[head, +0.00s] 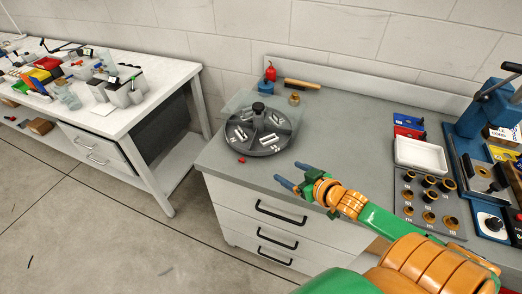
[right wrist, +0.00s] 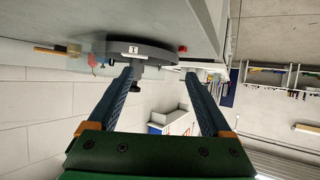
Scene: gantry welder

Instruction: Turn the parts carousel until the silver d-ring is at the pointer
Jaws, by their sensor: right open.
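The parts carousel (head: 280,146), a round dark-grey tray with compartments and a black centre knob (head: 258,107), stands on the grey workbench. Several small silvery parts lie in it; I cannot tell which is the d-ring. A small red piece (head: 242,160), probably the pointer, sits at its front edge. In the right wrist view the carousel (right wrist: 165,52) appears upside down, with a white label on its side and the red piece (right wrist: 183,48) beside it. My right gripper (head: 288,173) is open and empty, front right of the carousel, apart from it. My left gripper is not in view.
Behind the carousel are a red bottle (head: 270,72), a blue container (head: 265,87) and a wooden-handled brush (head: 302,84). The bench between is clear.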

